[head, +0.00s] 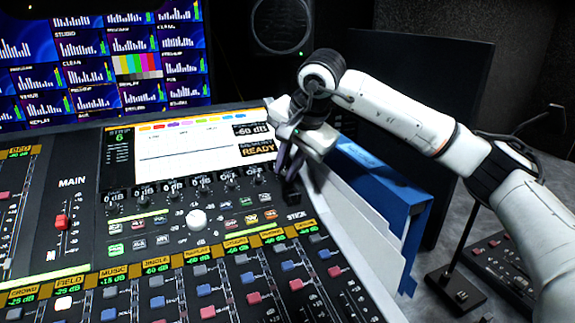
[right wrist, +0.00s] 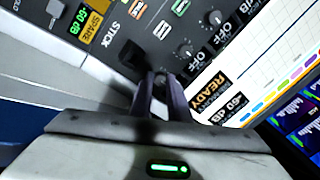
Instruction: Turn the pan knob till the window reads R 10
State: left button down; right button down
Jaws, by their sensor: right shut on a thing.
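My right gripper (head: 288,168) reaches down over the right end of the console's knob row. It is shut on a small knob there, which I take as the pan knob. In the right wrist view the two dark fingers (right wrist: 160,80) close around it and hide most of it. The pan knob's window is hidden behind the gripper, so I cannot read it. Other windows in the row read 0 dB (head: 113,195) and OFF (head: 229,174). My left gripper is not in view.
A black stick (head: 291,190) by the STICK label stands just in front of the fingers; it also shows in the right wrist view (right wrist: 131,57). The lit console screen (head: 190,145) lies behind the knobs. A white knob (head: 196,219) and several faders are nearer. A blue box (head: 385,190) stands right.

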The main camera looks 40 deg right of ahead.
jog(key=shift+m, duration=0.4)
jog(key=c, duration=1.7)
grip_release()
jog(key=p+v, duration=0.1)
jog(key=v, duration=0.9)
jog(key=shift+s+a+r, duration=0.1)
jog(key=shift+r, duration=0.05)
jog(key=shift+s, duration=0.1)
